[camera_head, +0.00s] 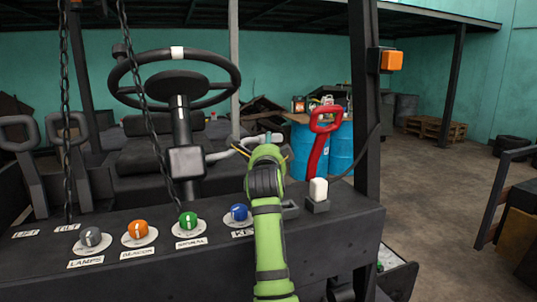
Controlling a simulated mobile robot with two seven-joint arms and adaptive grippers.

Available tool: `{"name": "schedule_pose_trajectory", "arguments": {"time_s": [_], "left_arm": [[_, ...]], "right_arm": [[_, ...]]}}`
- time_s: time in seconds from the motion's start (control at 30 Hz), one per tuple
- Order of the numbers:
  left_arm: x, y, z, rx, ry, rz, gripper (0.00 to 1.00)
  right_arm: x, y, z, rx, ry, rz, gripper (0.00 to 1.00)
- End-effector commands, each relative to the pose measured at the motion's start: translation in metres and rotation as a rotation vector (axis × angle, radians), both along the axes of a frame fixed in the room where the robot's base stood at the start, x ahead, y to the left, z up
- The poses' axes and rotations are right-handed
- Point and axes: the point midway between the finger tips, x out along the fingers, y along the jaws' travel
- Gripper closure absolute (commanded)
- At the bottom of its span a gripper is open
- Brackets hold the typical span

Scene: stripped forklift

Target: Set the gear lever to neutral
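A pale grey lever (224,154), which I take to be the gear lever, reaches right from the steering column (182,125) below the wheel. Its far end passes behind my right gripper (262,148). My green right arm comes up from the bottom, and its wrist hides most of the gripper. Thin finger parts show on both sides of the wrist, close to the lever. I cannot tell whether they touch or grip it. No gear marking is readable. My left gripper is not in view.
The dash (130,262) carries grey, orange, green and blue knobs. A red handle (319,150) and a white-topped switch (318,190) stand right of my arm. Two chains hang at the left. A black post (364,90) stands right.

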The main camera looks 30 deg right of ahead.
Motion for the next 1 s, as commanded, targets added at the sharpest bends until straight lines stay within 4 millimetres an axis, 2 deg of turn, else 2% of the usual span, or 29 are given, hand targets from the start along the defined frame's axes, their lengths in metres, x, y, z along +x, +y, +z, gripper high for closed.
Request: {"name": "schedule_pose_trajectory", "arguments": {"time_s": [0.1,0.3,1.0], "left_arm": [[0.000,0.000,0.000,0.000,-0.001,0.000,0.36],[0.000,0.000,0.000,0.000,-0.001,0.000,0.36],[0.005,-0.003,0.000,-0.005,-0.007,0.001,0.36]], "right_arm": [[-0.013,0.009,0.000,0.000,-0.001,0.001,0.39],[-0.023,0.015,0.000,0.000,0.001,0.000,0.39],[-0.024,0.015,0.000,0.000,0.000,0.000,0.39]]}}
